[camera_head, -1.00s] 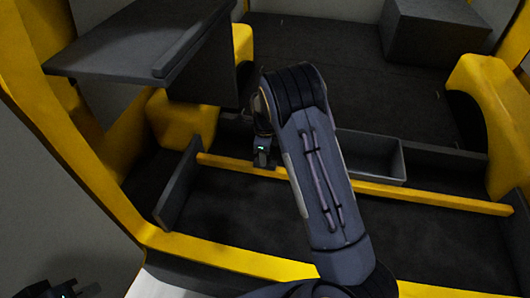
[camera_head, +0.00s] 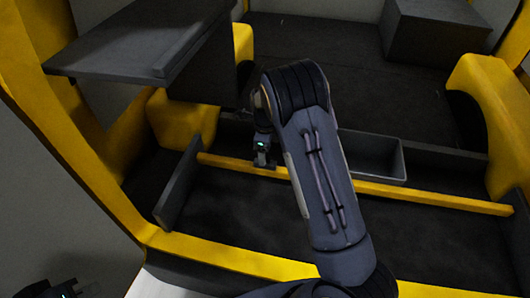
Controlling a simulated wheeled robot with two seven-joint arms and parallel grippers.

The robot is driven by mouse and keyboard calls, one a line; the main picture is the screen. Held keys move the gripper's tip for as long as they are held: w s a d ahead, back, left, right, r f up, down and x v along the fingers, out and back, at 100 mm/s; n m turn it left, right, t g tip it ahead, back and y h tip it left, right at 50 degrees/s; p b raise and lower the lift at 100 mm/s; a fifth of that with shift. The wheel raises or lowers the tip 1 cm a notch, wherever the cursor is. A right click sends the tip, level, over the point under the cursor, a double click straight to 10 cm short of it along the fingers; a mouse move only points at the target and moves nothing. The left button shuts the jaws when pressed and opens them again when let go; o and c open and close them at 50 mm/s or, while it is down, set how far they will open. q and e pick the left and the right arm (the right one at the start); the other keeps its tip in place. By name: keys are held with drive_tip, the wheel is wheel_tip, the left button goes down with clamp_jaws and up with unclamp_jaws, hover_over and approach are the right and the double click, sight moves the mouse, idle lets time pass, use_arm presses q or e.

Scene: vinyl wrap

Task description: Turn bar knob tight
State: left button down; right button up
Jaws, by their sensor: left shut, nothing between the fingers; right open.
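The yellow bar (camera_head: 430,195) runs across the recessed dark opening, from a grey side plate at left to the yellow housing at right. My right arm reaches over it from the bottom, and its forearm covers the bar's middle. My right gripper (camera_head: 263,162) points down at the bar, left of the forearm. It is open, but its small fingers are hard to make out. I cannot make out the bar knob; it may be hidden by the gripper or the arm. My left gripper (camera_head: 82,291) is shut and empty at the bottom left corner, far from the bar.
A grey flat panel (camera_head: 125,45) overhangs at upper left. A grey open tray (camera_head: 398,162) sits behind the bar at right. Yellow frame edges (camera_head: 225,258) border the front and left. The dark recess in front of the bar is clear.

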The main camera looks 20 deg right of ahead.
wheel_tip(320, 180, up, 6)
drive_tip(key=shift+r, duration=0.25)
idle(0.4)
drive_tip(key=shift+s+r, duration=0.1)
drive_tip(key=shift+r, duration=0.05)
drive_tip(key=s+a+r+n+t+y+p, duration=0.2)
drive_tip(key=s+r+n+t+y, duration=0.15)
drive_tip(key=s+r+n, duration=1.25)
drive_tip(key=s+a+n+t, duration=0.2)
drive_tip(key=s+a+n, duration=0.2)
drive_tip(key=s, duration=1.2)
drive_tip(key=n+p, duration=0.1)
drive_tip(key=n, duration=0.2)
drive_tip(key=shift+n, duration=0.4)
